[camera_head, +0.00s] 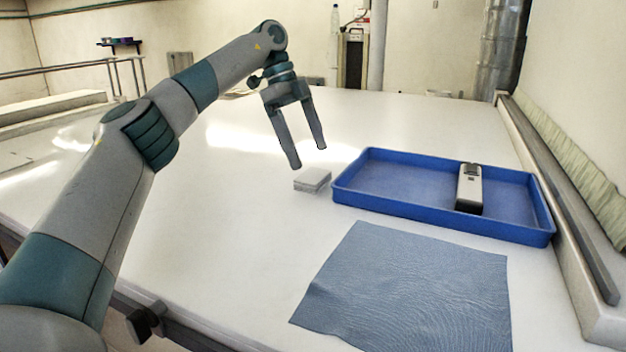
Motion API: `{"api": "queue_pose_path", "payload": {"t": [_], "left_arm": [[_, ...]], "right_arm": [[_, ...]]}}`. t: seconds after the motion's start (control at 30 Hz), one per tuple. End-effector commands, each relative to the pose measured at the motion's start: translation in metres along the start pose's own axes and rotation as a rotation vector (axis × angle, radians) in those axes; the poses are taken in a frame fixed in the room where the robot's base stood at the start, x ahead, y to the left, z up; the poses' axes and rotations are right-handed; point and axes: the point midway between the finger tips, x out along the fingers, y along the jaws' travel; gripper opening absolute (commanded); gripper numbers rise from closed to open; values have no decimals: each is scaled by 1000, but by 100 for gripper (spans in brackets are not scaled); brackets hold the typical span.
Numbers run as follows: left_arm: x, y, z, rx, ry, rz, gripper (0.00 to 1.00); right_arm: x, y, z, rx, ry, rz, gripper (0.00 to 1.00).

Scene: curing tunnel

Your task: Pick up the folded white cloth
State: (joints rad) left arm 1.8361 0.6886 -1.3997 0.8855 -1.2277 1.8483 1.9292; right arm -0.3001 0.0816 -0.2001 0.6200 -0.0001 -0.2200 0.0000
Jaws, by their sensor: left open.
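The folded white cloth (312,180) is a small, flat block lying on the white table, just left of the blue tray's near left corner. My left gripper (309,158) is open and empty, its two fingers pointing down. In the picture its fingertips show just above and behind the cloth, apart from it; the exact height of the gap is hard to tell. My right gripper is not in view.
A blue tray (375,205) holds a grey and black device (469,188). A blue-grey cloth (410,290) lies flat in front of it. A raised ledge (560,190) runs along the right side. The table (230,230) left of the cloth is clear.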

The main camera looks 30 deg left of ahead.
Motion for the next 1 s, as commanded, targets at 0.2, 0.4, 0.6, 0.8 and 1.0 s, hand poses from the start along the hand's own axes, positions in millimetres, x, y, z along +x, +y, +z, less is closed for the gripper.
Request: {"api": "queue_pose_path", "payload": {"t": [0.2, 0.4, 0.6, 0.8, 1.0], "left_arm": [[0, 0, 0, 0, 0, 0, 91], [7, 2, 0, 2, -1, 2, 91], [24, 7, 1, 2, -1, 4, 91], [46, 8, 1, 1, -1, 3, 91], [52, 8, 1, 1, 0, 0, 91]], "right_arm": [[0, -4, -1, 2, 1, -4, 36], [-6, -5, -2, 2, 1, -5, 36], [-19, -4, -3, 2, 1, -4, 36], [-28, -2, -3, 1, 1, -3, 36], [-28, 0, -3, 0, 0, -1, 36]]}}
